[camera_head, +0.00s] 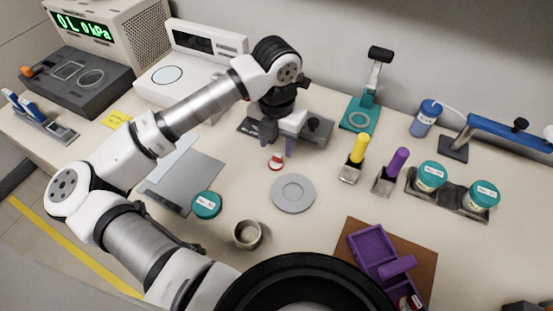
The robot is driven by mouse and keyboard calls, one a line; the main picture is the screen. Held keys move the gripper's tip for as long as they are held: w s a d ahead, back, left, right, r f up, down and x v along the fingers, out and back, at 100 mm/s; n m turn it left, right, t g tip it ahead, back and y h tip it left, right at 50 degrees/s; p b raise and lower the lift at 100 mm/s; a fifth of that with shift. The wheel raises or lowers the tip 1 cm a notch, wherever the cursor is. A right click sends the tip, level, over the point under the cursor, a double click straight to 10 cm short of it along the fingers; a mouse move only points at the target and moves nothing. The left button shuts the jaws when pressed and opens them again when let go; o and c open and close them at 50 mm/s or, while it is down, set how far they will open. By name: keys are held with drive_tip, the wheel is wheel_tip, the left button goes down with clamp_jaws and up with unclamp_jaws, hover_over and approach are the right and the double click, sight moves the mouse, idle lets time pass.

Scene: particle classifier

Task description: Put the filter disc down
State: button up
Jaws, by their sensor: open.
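A small round red-and-white disc (276,162), which may be the filter disc, lies on the bench just below my gripper. My gripper (277,147) points down over the bench with its two fingers apart and nothing visible between them. The disc appears apart from the fingertips, slightly toward the camera. A flat grey round dish (293,193) with a raised ring lies in front of it. Another red-and-white round piece (411,302) sits at the purple holder (372,247), partly cut off by my body.
A dark grey fixture (318,131) stands right behind my gripper. Yellow-handled (359,150) and purple-handled (397,163) tools stand to the right, beside teal-lidded jars (431,176). A teal lid (206,205) and an open cup (247,234) lie in front left.

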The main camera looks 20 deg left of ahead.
sight(277, 157)
wheel_tip(277, 157, down, 5)
drive_tip(key=shift+r+p, duration=0.1)
drive_tip(key=shift+p, duration=0.25)
drive_tip(key=c, duration=0.9)
wheel_tip(277, 157, up, 20)
drive_tip(key=b, duration=0.2)
drive_tip(key=shift+b, duration=0.35)
